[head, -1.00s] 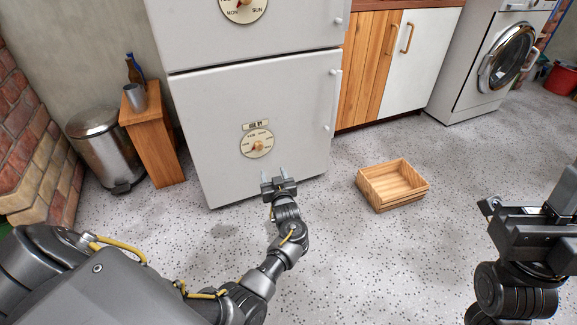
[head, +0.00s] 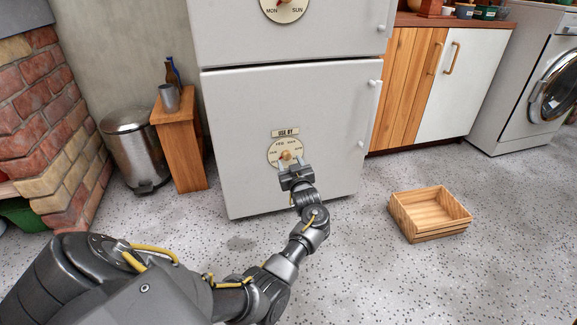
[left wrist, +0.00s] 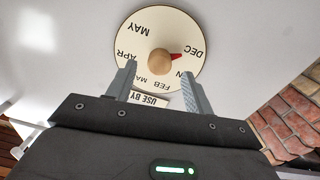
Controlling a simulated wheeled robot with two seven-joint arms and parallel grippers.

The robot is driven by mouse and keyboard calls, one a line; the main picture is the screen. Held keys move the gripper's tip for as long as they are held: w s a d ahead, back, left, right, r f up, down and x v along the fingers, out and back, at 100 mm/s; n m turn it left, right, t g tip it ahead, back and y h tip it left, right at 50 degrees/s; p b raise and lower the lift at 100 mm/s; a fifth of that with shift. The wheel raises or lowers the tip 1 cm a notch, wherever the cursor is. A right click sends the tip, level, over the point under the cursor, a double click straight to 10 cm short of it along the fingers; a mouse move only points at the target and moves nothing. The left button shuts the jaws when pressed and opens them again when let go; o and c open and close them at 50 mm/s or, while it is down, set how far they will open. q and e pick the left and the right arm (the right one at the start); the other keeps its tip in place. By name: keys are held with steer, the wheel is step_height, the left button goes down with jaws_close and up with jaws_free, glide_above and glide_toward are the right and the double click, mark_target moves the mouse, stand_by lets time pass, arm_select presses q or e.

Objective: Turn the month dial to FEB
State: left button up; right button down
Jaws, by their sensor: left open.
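The cream month dial (head: 274,152) is on the lower door of the white fridge, under a USE BY label (head: 285,132). In the left wrist view the dial (left wrist: 152,18) appears upside down, with MAY, APR, FEB and DEC readable. Its round tan knob (left wrist: 159,62) has a red pointer (left wrist: 175,57) aimed towards DEC. My left gripper (head: 291,165) is open in front of the dial's lower part. In the left wrist view its fingers (left wrist: 158,68) flank the knob's sides, with clear gaps; I cannot tell how deep they reach. My right gripper is out of view.
Another dial (head: 285,8) is on the upper fridge door (head: 240,40). A wooden crate (head: 430,212) lies on the floor to the right. A wooden stand (head: 181,150) and metal bin (head: 135,150) are at left. The floor before the fridge is clear.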

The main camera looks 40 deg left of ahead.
mark_target(285, 156)
arm_select(q)
steer(key=shift+b+x, duration=0.5)
steer(key=shift+x, duration=0.9)
steer(key=shift+d, duration=0.1)
steer(key=shift+c, duration=0.3)
steer(key=c, duration=0.9)
